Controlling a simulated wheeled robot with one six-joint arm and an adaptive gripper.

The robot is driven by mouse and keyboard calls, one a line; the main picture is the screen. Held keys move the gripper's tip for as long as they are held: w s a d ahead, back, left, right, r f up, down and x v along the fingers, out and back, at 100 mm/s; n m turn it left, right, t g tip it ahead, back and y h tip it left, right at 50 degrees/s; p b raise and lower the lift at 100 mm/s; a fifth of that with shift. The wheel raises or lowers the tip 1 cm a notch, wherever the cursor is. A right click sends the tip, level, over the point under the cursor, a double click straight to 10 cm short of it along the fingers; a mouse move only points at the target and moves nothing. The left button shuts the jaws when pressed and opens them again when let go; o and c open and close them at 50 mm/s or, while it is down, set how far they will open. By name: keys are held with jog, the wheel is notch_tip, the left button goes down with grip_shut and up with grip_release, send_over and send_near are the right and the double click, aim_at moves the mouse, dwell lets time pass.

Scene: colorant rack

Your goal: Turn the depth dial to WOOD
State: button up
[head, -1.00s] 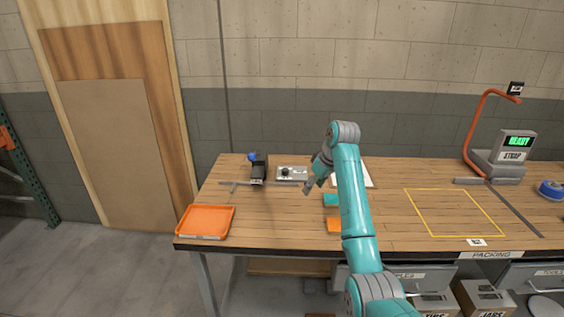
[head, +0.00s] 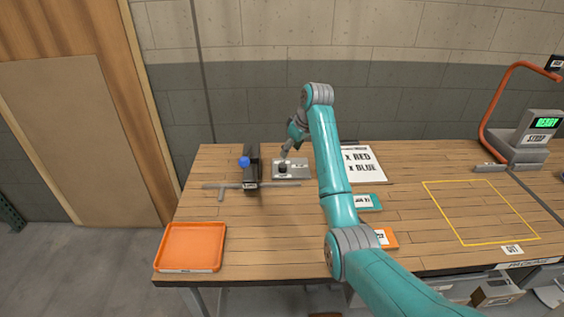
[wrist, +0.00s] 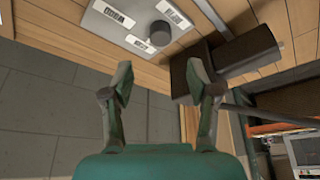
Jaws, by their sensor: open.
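The depth dial is a dark round knob (head: 283,169) on a light grey plate (head: 302,174) at the back left of the workbench. The knob (wrist: 160,33) and its plate (wrist: 118,22) also show in the wrist view, with white labels around the knob that are too small to read. My gripper (head: 286,153) is beside and just above the knob in the head view, partly hidden by my arm. In the wrist view my gripper (wrist: 160,72) is open and empty, and the knob lies beyond the gap between its fingertips, apart from them.
A black device (head: 250,170) with a blue ball (head: 244,161) stands just left of the plate, with a grey bar (head: 218,186) at its base. An orange tray (head: 191,247) is at the front left. A sheet (head: 364,165) lies right of my arm. The yellow-outlined area (head: 480,212) is clear.

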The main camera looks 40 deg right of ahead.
aim_at(282, 166)
jog(key=x, duration=0.9)
jog(key=shift+s, duration=0.1)
grip_shut()
jog(key=shift+a+m, duration=0.1)
jog(key=shift+m, duration=0.2)
jog(key=m+h, duration=0.2)
jog(key=m, duration=0.3)
jog(key=shift+a, duration=0.15)
jog(key=m+h, duration=0.1)
jog(key=m, duration=0.2)
jog(key=m+g+h, duration=0.1)
jog(key=m, duration=0.2)
jog(key=shift+g, duration=0.3)
jog(key=shift+m, duration=0.3)
